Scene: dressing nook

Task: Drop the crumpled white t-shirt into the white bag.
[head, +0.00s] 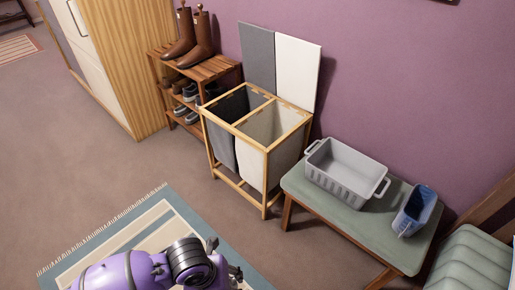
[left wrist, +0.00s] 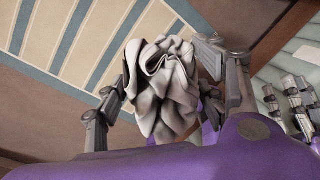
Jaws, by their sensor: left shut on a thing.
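The crumpled white t-shirt (left wrist: 162,85) is bunched between the fingers of my left gripper (left wrist: 168,92) in the left wrist view. The fingers close on it from both sides. In the head view my left gripper (head: 222,268) is at the bottom edge, low and in front of the hamper; the shirt is hidden there. The white bag (head: 285,162) hangs open in the right half of a wooden hamper frame, well beyond the gripper. Grey jointed fingers at the right of the left wrist view look like my right gripper (left wrist: 290,105); its opening is unclear.
A dark grey bag (head: 222,138) hangs left of the white one. Grey and white lids stand upright behind. A green bench (head: 370,232) with a grey basket (head: 345,178) and blue bin (head: 413,212) is at right. A shoe rack (head: 208,70) is behind left. Floor before the hamper is clear.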

